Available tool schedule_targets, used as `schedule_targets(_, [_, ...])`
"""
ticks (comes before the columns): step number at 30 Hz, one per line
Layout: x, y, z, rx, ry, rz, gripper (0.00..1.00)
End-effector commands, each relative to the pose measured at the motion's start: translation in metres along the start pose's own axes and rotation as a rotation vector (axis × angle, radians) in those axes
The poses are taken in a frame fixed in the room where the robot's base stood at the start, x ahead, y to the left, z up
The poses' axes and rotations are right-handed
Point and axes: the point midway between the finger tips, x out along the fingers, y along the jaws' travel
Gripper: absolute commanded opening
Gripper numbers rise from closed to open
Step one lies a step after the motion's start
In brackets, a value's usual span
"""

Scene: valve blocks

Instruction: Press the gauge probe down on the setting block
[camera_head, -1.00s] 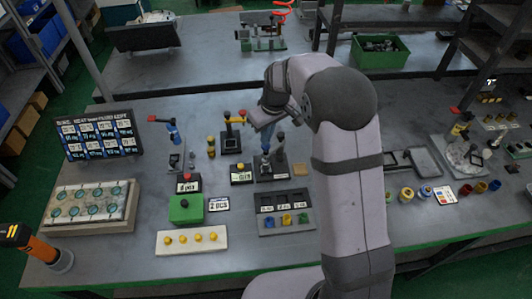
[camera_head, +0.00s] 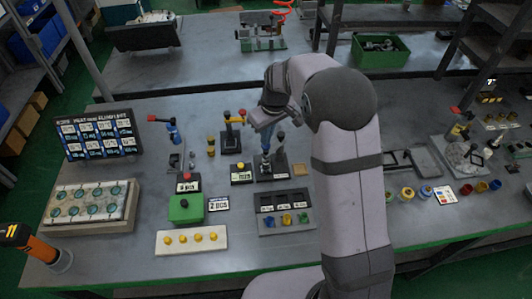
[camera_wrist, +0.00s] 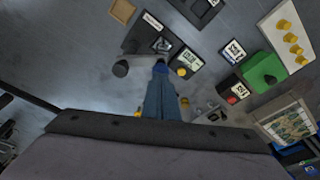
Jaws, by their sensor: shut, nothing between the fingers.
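My gripper (camera_head: 265,152) points down with its blue-grey fingers shut and nothing between them. It is over a dark-based fixture (camera_head: 272,174) that seems to be the gauge station, with a label on its front edge. In the wrist view the blue fingertips (camera_wrist: 160,68) stand right at a small silvery part (camera_wrist: 162,46) on the dark base (camera_wrist: 134,42); this may be the probe or setting block. I cannot tell whether the tips touch it. A dark round knob (camera_wrist: 120,69) stands to the left of the tips. The fingers partly hide the fixture.
A dark block with a yellow button (camera_head: 241,173) stands just left. A yellow-armed stand (camera_head: 232,130) is close behind left.

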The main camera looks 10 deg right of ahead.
Motion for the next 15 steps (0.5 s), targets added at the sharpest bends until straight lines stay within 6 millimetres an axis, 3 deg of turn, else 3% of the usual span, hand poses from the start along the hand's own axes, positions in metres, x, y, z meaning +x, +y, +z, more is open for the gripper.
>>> schedule_targets(15, [0.0076, -0.0001, 0.0016, 0.000, 0.000, 0.000, 0.00])
